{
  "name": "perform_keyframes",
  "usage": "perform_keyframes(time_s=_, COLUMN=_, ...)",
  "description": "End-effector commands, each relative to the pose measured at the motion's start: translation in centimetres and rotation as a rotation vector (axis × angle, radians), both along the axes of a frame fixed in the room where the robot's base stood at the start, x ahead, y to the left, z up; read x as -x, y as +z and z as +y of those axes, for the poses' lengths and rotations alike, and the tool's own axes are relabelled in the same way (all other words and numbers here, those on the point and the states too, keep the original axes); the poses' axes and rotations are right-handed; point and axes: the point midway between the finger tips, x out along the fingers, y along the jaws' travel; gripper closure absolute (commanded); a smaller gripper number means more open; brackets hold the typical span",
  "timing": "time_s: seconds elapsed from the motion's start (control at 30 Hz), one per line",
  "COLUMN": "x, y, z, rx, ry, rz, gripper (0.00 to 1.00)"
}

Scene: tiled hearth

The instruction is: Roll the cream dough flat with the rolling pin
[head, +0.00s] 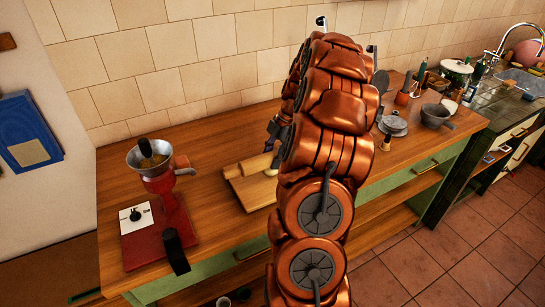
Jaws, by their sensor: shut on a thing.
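A wooden board (236,188) lies on the wooden counter, left of my copper arm. A pale wooden rolling pin (254,165) lies across the board's far part, its right end hidden behind my arm. A small cream patch, which looks like the dough (271,172), shows at the arm's edge on the near side of the pin; most of it is hidden. My gripper (273,138) shows only as dark parts at the arm's left edge, by the pin's right part. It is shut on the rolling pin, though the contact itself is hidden.
A red grinder (160,181) with a metal hopper stands at the left on a red base. Right of my arm are metal pots (393,125), a grey pan (436,115) and a utensil holder (403,97). The counter between grinder and board is clear.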

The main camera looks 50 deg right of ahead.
Motion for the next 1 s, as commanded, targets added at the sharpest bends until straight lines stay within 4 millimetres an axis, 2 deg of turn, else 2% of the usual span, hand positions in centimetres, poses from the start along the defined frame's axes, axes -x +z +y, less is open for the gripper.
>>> perform_keyframes(time_s=0.47, x=-0.72, y=-0.16, z=-0.23, rx=0.001, ry=0.001, rz=0.001, gripper=0.94)
perform_keyframes(time_s=1.0, x=-0.43, y=-0.29, z=-0.12, rx=-0.002, ry=0.000, rz=0.002, gripper=0.94)
